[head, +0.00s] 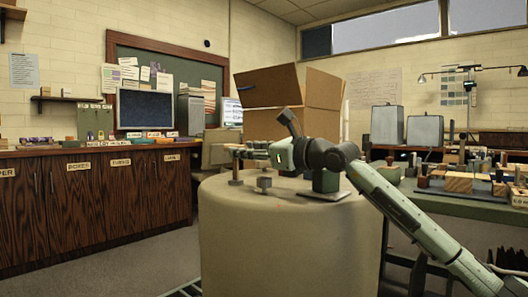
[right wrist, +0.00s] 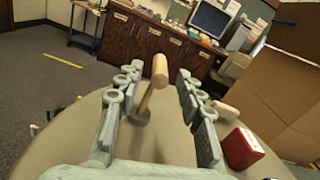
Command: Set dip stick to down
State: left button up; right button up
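My right gripper (right wrist: 150,85) is open, with one finger on each side of the stick and gaps visible on both sides. In the head view, my right gripper (head: 245,152) reaches left over the round table, and a wooden post (head: 236,171) shows under its fingers. My left gripper is in neither view.
The round beige table (head: 290,250) also bears a small grey knob (head: 264,184) and a dark block on a plate (head: 325,182). A red block (right wrist: 243,149) lies beside the right finger. Cardboard boxes (head: 310,90) stand behind. A cluttered workbench (head: 450,190) is at right.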

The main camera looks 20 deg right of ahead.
jog(key=v, duration=0.7)
jog(key=shift+s, duration=0.15)
jog(key=shift+c, duration=0.2)
